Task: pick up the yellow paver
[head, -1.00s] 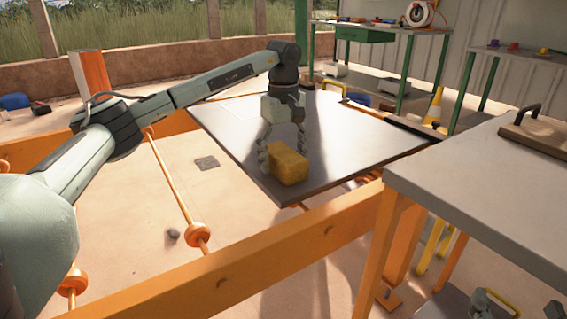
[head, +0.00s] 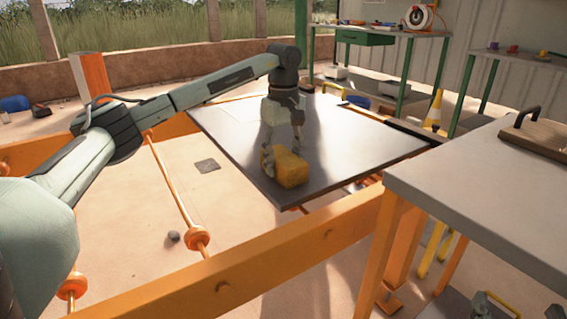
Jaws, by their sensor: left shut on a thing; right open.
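The yellow paver (head: 291,170) is a block at the near part of a dark flat plate in the head view. My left gripper (head: 283,154) comes down over it from above, and its fingers are shut on the paver. One finger lies along the paver's left end and the other is at its far side, partly hidden behind it. The paver sits slightly turned. I cannot tell whether it touches the plate or hangs just above it.
The dark plate (head: 350,140) is otherwise clear. An orange beam (head: 250,258) runs in front of it. A grey-topped table (head: 480,180) stands at the right, with a handled wooden float (head: 540,137) on it. A traffic cone (head: 434,108) stands behind the plate.

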